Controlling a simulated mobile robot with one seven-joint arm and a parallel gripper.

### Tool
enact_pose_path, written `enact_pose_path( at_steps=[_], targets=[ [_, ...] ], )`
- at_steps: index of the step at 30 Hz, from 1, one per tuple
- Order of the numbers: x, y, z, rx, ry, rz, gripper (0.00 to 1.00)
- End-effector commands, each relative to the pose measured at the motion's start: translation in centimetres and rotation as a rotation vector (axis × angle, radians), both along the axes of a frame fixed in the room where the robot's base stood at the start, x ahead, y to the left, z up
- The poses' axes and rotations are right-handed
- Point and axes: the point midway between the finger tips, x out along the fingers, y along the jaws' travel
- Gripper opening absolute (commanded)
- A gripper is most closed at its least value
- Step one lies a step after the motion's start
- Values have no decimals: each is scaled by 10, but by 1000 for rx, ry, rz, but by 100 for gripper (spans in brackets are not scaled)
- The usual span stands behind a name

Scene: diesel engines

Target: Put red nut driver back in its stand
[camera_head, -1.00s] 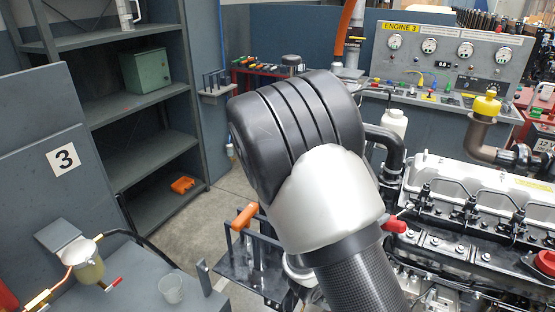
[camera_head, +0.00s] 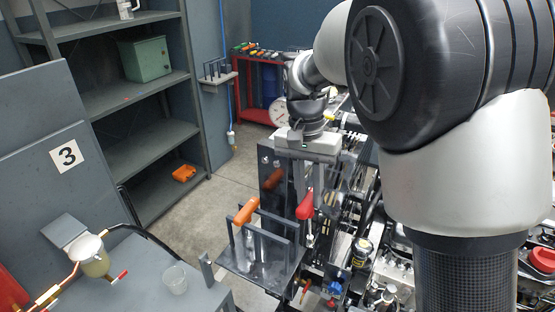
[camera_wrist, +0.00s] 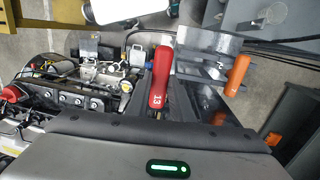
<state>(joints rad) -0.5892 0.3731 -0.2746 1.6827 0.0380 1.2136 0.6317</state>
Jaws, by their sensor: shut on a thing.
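The red nut driver (camera_head: 305,206) hangs upright in my gripper (camera_head: 307,188), red handle up and metal shaft down, just right of the stand. Its handle, marked 13, also shows in the wrist view (camera_wrist: 162,88). The stand (camera_head: 232,262) is a dark metal shelf with an upright frame. An orange-handled driver (camera_head: 246,211) sits in the stand's left part, and shows in the wrist view (camera_wrist: 237,75). My gripper is shut on the red handle.
An engine with hoses and fittings (camera_head: 375,265) lies right of the stand, close to the driver. A grey bench (camera_head: 140,280) with a clear cup (camera_head: 175,279) is at the lower left. Shelving (camera_head: 140,100) stands behind, with bare floor between.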

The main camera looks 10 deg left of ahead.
Motion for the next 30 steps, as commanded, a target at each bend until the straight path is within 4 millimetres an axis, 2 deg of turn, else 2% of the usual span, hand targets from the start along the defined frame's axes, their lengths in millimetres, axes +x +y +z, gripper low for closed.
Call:
enact_pose_path(
  at_steps=[1,4,6,11,17,30],
  targets=[
    [4,20,16,28,-29,-4,0],
    [9,47,37,65,-61,-14,0],
    [12,60,48,81,-76,-17,0],
    [14,73,60,96,-89,-16,0],
    [14,74,51,97,-89,-16,0],
    [14,73,8,96,-90,-16,0]
  ],
)
